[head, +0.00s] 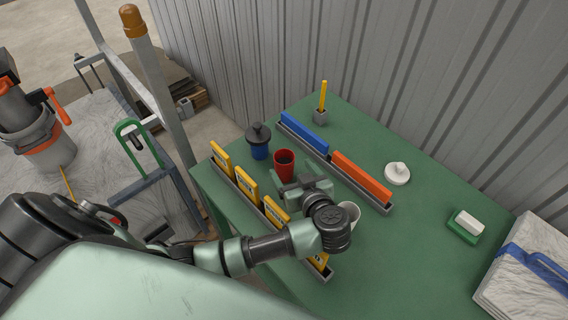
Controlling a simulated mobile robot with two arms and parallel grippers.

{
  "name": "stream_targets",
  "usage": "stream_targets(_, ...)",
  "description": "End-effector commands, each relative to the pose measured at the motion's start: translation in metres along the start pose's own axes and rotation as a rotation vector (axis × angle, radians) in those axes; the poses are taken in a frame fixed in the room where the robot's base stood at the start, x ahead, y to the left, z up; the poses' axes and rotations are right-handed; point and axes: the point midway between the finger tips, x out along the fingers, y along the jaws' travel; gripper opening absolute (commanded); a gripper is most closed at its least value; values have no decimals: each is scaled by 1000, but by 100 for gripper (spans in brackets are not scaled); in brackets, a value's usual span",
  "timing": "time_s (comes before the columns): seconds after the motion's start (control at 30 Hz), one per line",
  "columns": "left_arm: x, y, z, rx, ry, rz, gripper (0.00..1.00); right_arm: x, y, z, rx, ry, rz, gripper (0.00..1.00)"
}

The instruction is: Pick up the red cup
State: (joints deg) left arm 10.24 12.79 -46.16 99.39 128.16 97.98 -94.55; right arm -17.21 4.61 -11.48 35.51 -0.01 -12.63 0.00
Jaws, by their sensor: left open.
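The red cup (284,166) stands upright on the green table (420,230), dark inside, between the row of yellow boxes and the tray with the blue and orange blocks. My left gripper (294,184) is open, close to the near right side of the cup. It hides the lower part of the cup, so I cannot tell whether a finger touches it. My right gripper is not in view.
A blue cup with a dark top (259,142) stands just left of the red cup. A white cup (349,214) is partly behind my wrist. Yellow boxes (246,184) line the left edge; the blue (304,133) and orange (362,176) blocks lie behind. The table's right middle is mostly clear.

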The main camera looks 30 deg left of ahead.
Motion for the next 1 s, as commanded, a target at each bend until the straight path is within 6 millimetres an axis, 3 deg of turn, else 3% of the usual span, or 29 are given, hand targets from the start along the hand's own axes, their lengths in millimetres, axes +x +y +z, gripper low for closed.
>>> stream_targets(0.17, 12, 0, -2, 0, 2, 0, 79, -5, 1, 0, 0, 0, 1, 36)
stream_targets(0.47, 53, 0, -1, 0, 2, 0, 79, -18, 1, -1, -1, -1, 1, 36)
stream_targets(0.73, 58, 1, 1, -2, -1, 2, 79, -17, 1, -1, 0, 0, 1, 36)
stream_targets(0.77, 58, 1, 1, -2, -1, 2, 76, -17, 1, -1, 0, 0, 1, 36)
stream_targets(1.0, 58, 1, 1, -2, -1, 2, 9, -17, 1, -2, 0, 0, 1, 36)
